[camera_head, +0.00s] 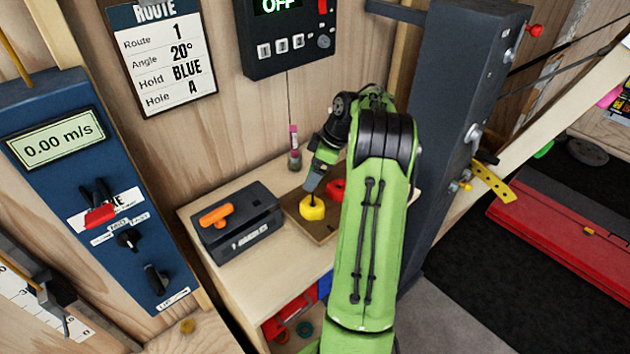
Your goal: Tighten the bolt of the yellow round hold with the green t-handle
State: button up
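The yellow round hold (312,208) lies on a brown board (321,231) on the wooden bench. My gripper (314,184) is directly above it, pointing down. A thin dark shaft runs from below the fingers to the middle of the yellow hold; whether it sits in the bolt is too small to tell. The bolt itself is hidden or too small to see. I cannot make out a green t-handle; the fingers and the green arm may cover it. Whether the fingers are shut on a handle is not clear.
A red hold (336,188) lies beside the yellow one, partly behind my arm. A dark grey column (449,130) rises to the right.

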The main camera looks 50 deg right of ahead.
jog(key=shift+m, duration=0.3)
jog(key=shift+f+m+h+b, duration=0.25)
jog(key=shift+m+h+b, duration=0.15)
jog(key=shift+m+b, duration=0.35)
jog(key=m+b, duration=0.1)
jog(key=m+h+b, duration=0.1)
jog(key=m, duration=0.1)
jog(key=m+b, duration=0.1)
jog(key=shift+a+m+t+h, duration=0.25)
jog(key=shift+a+t+h, duration=0.05)
jog(key=shift+a+h, duration=0.1)
jog(key=shift+m+h+b, duration=0.35)
jog(key=shift+m+h, duration=0.15)
jog(key=shift+m, duration=0.6)
jog(key=shift+r+m+h, duration=0.25)
jog(key=shift+m+h, duration=0.15)
jog(key=shift+m, duration=0.8)
jog(key=shift+d, duration=0.1)
